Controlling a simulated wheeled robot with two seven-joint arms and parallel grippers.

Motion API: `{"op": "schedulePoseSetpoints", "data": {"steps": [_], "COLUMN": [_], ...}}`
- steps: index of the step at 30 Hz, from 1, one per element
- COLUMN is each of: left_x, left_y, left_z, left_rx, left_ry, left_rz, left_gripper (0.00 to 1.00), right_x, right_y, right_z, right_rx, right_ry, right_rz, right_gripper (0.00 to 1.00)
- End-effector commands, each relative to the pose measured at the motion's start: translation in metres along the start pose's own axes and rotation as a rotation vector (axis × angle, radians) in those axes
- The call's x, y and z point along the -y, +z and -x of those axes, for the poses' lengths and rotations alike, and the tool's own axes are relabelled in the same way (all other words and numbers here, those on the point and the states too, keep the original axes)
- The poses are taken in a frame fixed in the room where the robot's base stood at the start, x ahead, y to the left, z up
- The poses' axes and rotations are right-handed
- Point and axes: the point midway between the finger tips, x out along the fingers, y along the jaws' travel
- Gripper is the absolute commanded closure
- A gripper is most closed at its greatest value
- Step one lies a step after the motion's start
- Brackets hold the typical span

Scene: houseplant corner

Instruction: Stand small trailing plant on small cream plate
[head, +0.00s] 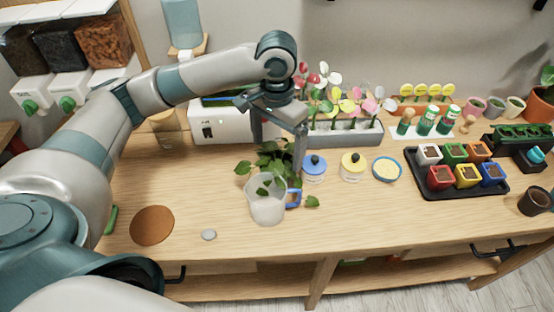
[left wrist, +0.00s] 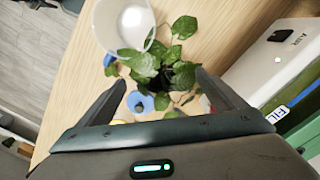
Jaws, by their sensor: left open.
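The small trailing plant (head: 268,162) shows as green leaves behind and above a translucent white jug (head: 267,208). Its pot is hidden in the head view. In the left wrist view the plant (left wrist: 146,64) lies between the fingers, with leaves spread toward the jug (left wrist: 124,24). My left gripper (head: 279,155) is open and points down over the plant, one finger on each side of the leaves. I cannot tell whether the fingers touch it. My right gripper is not in view.
A blue mug (head: 294,198) is close behind the jug. A brown round mat (head: 152,225) and a small grey disc (head: 208,235) lie front left. The table's left part is mostly clear.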

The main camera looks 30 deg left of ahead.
Motion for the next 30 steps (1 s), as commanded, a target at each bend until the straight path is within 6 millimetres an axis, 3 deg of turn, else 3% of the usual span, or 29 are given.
{"op": "schedulePoseSetpoints", "data": {"steps": [7, 23, 30], "left_x": [0.000, 0.000, -0.001], "left_y": [0.000, 0.000, -0.004], "left_z": [0.017, 0.018, 0.035], "left_rx": [0.000, 0.000, -0.017], "left_ry": [-0.001, 0.000, 0.004], "left_rz": [-0.001, 0.000, 0.003], "left_gripper": [0.10, 0.09, 0.09], "right_x": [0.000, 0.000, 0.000], "right_y": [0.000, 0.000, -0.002], "right_z": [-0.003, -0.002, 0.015], "right_rx": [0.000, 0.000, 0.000], "right_ry": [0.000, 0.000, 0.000], "right_rz": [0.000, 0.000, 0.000], "right_gripper": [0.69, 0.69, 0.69]}}
